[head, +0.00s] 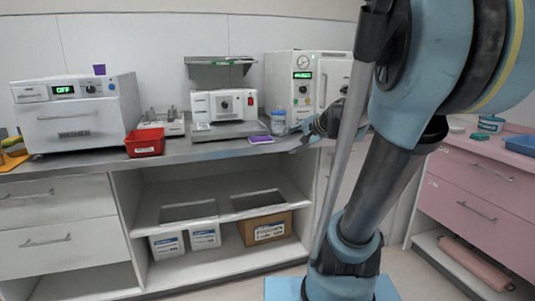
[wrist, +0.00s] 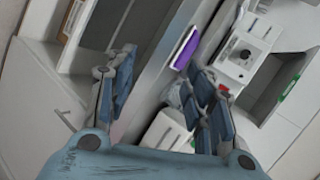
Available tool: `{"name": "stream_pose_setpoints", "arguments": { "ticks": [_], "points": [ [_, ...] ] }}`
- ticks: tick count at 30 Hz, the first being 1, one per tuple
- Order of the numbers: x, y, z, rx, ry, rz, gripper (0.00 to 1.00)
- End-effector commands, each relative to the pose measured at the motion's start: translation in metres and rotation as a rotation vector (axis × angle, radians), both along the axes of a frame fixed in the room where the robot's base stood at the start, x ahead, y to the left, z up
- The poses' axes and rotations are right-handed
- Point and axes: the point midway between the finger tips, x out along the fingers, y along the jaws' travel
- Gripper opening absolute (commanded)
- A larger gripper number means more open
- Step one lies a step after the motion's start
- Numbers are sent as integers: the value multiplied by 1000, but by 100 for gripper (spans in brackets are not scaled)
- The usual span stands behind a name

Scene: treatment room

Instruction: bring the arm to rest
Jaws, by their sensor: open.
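My arm comes down from the upper right of the head view, with blue and dark links in front of the counter's right part. My gripper (head: 306,134) is at the counter's front edge, right of the purple item and the blue-lidded jar, partly hidden by my arm. In the wrist view my gripper (wrist: 165,88) has its two blue fingers spread wide apart. Nothing is held between them; the counter edge shows in the gap beyond.
On the grey counter (head: 200,150) stand a white washer (head: 75,128), a red bin (head: 145,143), a purple item (head: 260,139), a blue-lidded jar (head: 279,124) and a steriliser (head: 303,70). A cardboard box (head: 265,230) sits below. A pink drawer unit (head: 478,190) stands right.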

Motion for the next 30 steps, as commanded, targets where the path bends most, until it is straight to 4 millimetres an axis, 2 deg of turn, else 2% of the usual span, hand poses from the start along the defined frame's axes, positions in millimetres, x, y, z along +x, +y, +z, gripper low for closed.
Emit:
{"name": "stream_pose_setpoints", "arguments": {
  "ticks": [1,5,8,12,15,18,21,30],
  "points": [
    [-22,2,-17,-74,16,50,48],
    [-76,-2,-61,-285,66,188,48],
    [-117,-12,-94,-441,111,293,48],
    [-172,-36,-135,-650,183,433,48],
    [-203,-56,-158,-774,234,516,48],
    [-226,-72,-173,-866,276,576,48],
    [-240,-84,-181,-923,305,614,48],
    [-246,-90,-185,-953,322,634,48]
  ]
}}
